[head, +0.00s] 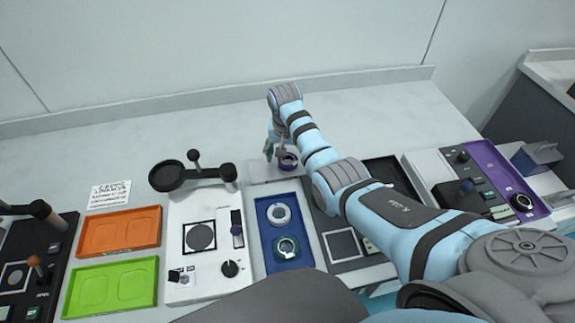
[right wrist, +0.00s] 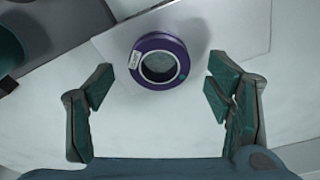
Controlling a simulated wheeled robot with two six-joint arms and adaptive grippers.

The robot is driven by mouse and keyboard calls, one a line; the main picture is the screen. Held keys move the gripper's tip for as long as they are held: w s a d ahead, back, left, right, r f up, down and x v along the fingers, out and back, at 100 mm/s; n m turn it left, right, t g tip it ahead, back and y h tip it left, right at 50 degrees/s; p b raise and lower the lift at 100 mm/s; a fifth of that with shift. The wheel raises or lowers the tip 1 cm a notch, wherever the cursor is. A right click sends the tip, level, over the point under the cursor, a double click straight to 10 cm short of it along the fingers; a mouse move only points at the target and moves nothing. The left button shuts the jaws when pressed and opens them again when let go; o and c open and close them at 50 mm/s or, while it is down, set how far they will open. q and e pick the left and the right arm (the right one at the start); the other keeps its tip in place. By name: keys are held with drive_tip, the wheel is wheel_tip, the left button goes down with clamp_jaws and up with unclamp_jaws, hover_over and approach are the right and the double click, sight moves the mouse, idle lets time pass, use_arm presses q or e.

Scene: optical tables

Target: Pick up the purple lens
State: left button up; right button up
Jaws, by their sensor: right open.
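The purple lens (right wrist: 160,62) is a round ring with a dark clear centre and a small white label on its left side. In the right wrist view it sits on a pale flat surface, ahead of and between my open fingers. In the head view the purple lens (head: 288,161) stands at the back of the table, behind the blue tray. My right gripper (right wrist: 161,88) is open and empty, with one finger on each side of the lens and apart from it. In the head view the right gripper (head: 275,149) is beside the lens, partly hidden by my arm. My left gripper is not visible.
A blue tray (head: 304,257) holds a white ring (head: 279,214) and a teal ring (head: 287,248). A white instrument (head: 182,216) with a black round arm stands left of it. Orange (head: 120,211) and green (head: 130,265) trays lie further left. The table's back is mostly clear.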

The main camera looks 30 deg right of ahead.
drive_tip(key=shift+f, duration=0.6)
drive_tip(key=shift+s+r, duration=0.1)
drive_tip(key=shift+r, duration=0.05)
drive_tip(key=c, duration=1.4)
